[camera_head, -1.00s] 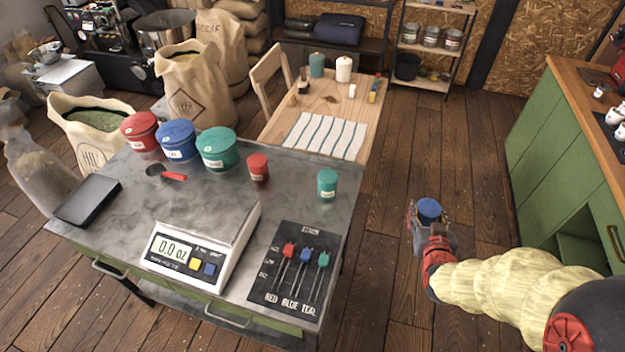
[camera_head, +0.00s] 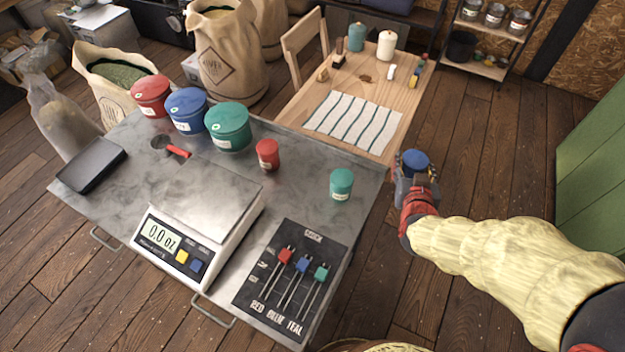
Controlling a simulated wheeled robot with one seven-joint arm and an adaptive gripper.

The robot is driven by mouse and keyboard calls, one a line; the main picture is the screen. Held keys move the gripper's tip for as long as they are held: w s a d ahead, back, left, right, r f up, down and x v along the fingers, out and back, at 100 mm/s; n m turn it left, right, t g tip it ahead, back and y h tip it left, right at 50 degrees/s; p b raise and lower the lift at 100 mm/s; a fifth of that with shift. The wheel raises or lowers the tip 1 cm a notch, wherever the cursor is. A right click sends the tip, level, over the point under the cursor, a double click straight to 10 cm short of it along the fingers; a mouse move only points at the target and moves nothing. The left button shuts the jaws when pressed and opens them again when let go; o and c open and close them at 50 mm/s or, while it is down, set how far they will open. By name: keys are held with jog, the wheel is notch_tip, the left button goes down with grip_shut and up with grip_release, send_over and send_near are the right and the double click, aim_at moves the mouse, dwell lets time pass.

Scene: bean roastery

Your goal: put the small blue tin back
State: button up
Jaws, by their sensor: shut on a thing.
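The small blue tin (camera_head: 414,161) is in my gripper (camera_head: 414,176), which is shut on it. Only its blue top shows well; the fingers hide much of its side. My gripper is in the air just off the right edge of the metal-topped table (camera_head: 215,258). On that table a small red tin (camera_head: 267,154) and a small teal tin (camera_head: 341,184) stand upright, with bare tabletop between them. Large red (camera_head: 150,96), blue (camera_head: 187,110) and teal (camera_head: 228,126) tins stand in a row along the back edge.
A scale (camera_head: 197,225) reading 0.0 oz and a black board (camera_head: 291,277) with red, blue and teal-handled tools sit at the front of the table. A black scoop with red handle (camera_head: 176,151) lies behind the scale. A wooden table (camera_head: 389,141) with a striped cloth adjoins behind.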

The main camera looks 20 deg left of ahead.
jog(key=s+a+r+n+y+b, duration=0.1)
jog(key=s+a, duration=0.5)
jog(key=a, duration=0.3)
jog(key=s+a+n+g+y+b, duration=0.1)
jog(key=s+a+y+b, duration=0.1)
jog(key=s+a, duration=0.5)
jog(key=s+a+r+n+y+b, duration=0.1)
jog(key=s+a, duration=0.3)
jog(key=a, duration=0.7)
jog(key=shift+w+a+f+b, duration=0.5)
jog(key=shift+w+f+b, duration=1.05)
jog(key=shift+w+f, duration=0.7)
jog(key=shift+w+a+f+b, duration=0.5)
jog(key=shift+w+f+b, duration=1.1)
jog(key=shift+w+f, duration=0.65)
jog(key=shift+w+a+f+b, duration=0.5)
jog(key=shift+w+f+b, duration=1.05)
jog(key=shift+w+f, duration=0.65)
jog(key=shift+f, duration=0.1)
jog(key=o, duration=1.3)
jog(key=shift+o, duration=0.4)
